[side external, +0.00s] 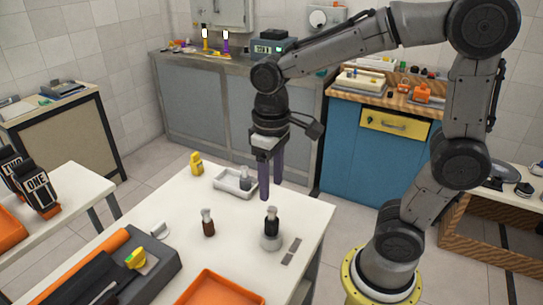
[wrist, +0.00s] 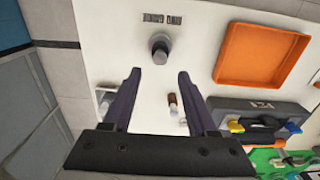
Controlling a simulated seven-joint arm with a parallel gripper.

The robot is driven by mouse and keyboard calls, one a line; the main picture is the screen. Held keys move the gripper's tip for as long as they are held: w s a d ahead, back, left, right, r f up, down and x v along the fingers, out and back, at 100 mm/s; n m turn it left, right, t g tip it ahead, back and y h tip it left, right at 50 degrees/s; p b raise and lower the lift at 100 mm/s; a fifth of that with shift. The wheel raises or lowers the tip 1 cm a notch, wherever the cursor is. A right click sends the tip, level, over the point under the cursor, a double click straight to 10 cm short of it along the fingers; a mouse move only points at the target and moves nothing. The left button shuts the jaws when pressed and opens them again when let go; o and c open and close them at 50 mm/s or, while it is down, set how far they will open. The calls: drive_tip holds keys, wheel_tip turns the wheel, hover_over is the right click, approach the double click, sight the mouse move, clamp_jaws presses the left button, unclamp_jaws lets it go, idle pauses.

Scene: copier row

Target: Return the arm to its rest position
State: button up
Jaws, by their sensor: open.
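My gripper (side external: 271,188) hangs over the back right part of the white table (side external: 305,215), with its two purple-grey fingers pointing down. It is open with nothing between the fingers. In the wrist view my gripper (wrist: 159,75) shows its fingers spread apart. Below and in front of it, a dark bottle-like piece (side external: 272,219) stands upright on a pale round base; it also shows from above in the wrist view (wrist: 160,47). My arm is bent, reaching out from its yellow-ringed base over the table.
A brown bottle (side external: 208,226), a white tray (side external: 222,184) with a grey-topped item and a yellow bottle (side external: 196,164) stand on the table. An orange tray (side external: 222,292) and a grey case (side external: 165,262) are at the front. A blue cabinet (side external: 350,150) stands behind.

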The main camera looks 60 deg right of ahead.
drive_tip(key=s+d+r+t, duration=0.1)
drive_tip(key=s+r+t, duration=0.1)
drive_tip(key=s+r, duration=0.5)
drive_tip(key=s+f+t, duration=0.1)
drive_tip(key=s+d+f+t, duration=0.1)
drive_tip(key=f+t, duration=0.1)
drive_tip(key=shift+s+f+t, duration=0.2)
drive_tip(key=shift+s+t, duration=0.1)
